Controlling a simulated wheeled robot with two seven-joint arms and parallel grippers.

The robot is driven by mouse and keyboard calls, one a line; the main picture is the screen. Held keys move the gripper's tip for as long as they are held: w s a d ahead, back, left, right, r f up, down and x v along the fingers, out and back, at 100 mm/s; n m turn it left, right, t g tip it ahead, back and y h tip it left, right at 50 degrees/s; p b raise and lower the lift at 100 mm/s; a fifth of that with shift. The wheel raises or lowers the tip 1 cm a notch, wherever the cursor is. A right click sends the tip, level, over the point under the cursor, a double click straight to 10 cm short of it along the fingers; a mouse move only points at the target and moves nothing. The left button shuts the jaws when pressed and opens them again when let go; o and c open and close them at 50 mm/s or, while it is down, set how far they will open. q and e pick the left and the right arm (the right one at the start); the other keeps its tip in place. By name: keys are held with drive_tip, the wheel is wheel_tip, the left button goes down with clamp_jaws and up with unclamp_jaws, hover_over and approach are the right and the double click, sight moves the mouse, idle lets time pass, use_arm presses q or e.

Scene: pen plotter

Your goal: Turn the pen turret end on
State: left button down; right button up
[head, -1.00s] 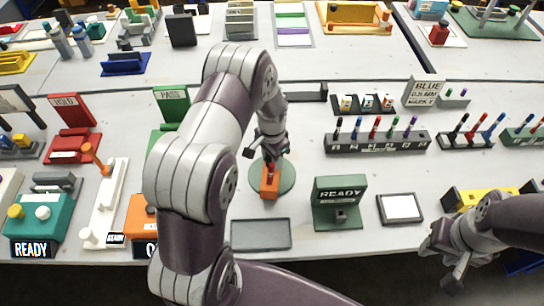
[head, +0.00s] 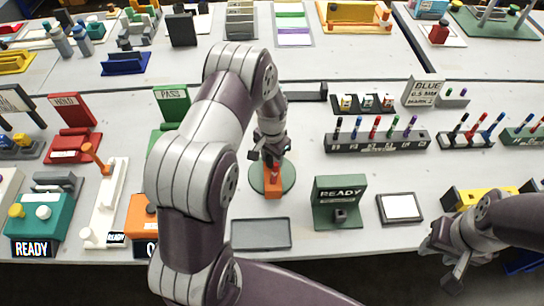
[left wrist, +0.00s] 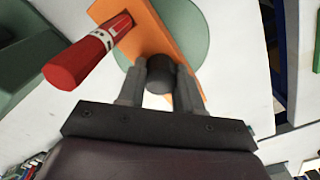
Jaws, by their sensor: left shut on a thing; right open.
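The pen turret is an orange bar (head: 272,188) on a round green disc (head: 287,178), on the table in front of me. In the left wrist view the orange bar (left wrist: 155,32) lies over the green disc (left wrist: 195,35). A red pen (left wrist: 85,55) stands out from one end of the bar. My left gripper (left wrist: 160,78) has its two fingers shut on the dark round knob (left wrist: 158,72) of the turret. In the head view the left gripper (head: 269,158) hides the knob and the bar's far part. My right gripper (head: 450,262) is open and empty at the front right.
A grey tray (head: 261,234) lies just in front of the turret. A green READY stand (head: 340,203) and a white pad in a dark frame (head: 400,208) are to its right. A rack of several pens (head: 376,143) stands behind, to the right.

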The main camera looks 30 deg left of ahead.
use_arm(q)
drive_tip(key=shift+w, duration=0.1)
drive_tip(key=c, duration=0.8)
unclamp_jaws()
drive_tip(key=shift+o, duration=0.2)
drive_tip(key=shift+r, duration=0.1)
wheel_tip(320, 180, up, 13)
drive_tip(key=b, duration=0.1)
drive_tip(key=shift+f, duration=0.2)
